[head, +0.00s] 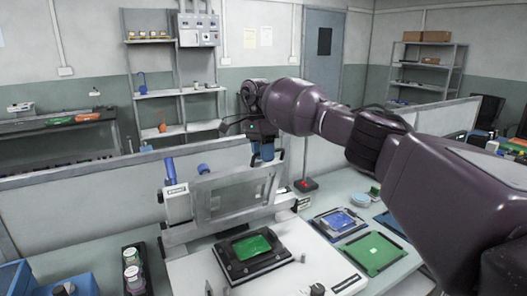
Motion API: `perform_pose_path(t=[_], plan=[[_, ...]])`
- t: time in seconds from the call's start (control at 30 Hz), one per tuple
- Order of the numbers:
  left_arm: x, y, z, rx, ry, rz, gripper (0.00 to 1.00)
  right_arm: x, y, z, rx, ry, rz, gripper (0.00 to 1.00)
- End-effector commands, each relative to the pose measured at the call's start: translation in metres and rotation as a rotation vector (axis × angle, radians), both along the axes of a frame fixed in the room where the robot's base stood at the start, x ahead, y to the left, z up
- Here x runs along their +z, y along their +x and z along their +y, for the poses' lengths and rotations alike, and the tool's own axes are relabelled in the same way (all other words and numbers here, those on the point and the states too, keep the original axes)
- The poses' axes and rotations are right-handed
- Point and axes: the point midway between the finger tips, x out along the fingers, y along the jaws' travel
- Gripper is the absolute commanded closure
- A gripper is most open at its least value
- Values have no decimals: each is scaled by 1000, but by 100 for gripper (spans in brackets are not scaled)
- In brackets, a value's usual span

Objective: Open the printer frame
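The printer (298,272) stands on the bench, with a white base and a metal frame (207,203) hinged at its back. The frame is tilted up, its front edge well above the base. A green board (251,246) lies in a black holder on the base below it. My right arm reaches in from the right, and my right gripper (266,155) is at the frame's upper right corner, beside a blue part. The fingers are small and dark, so I cannot tell whether they grip the frame. My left gripper is out of view.
A blue board (340,221) and a green tray (374,253) lie right of the printer. A red button box (305,185) stands behind them. Bottles in a black rack (133,272) and a blue bin (18,280) are at left. A low partition (80,195) runs behind the bench.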

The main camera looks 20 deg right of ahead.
Motion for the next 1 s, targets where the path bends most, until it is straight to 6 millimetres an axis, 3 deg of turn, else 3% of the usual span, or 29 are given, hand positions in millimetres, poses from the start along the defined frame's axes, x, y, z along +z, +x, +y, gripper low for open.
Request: perform_pose_path(t=[0.27, 0.77, 1.0], plan=[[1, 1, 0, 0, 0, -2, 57, 10, 1, 0, -1, 1, -4, 62], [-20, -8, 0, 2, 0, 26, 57, 84, 18, 3, -1, 0, -6, 62], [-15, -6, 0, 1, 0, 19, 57, 101, 21, 3, 0, 0, -2, 62]])
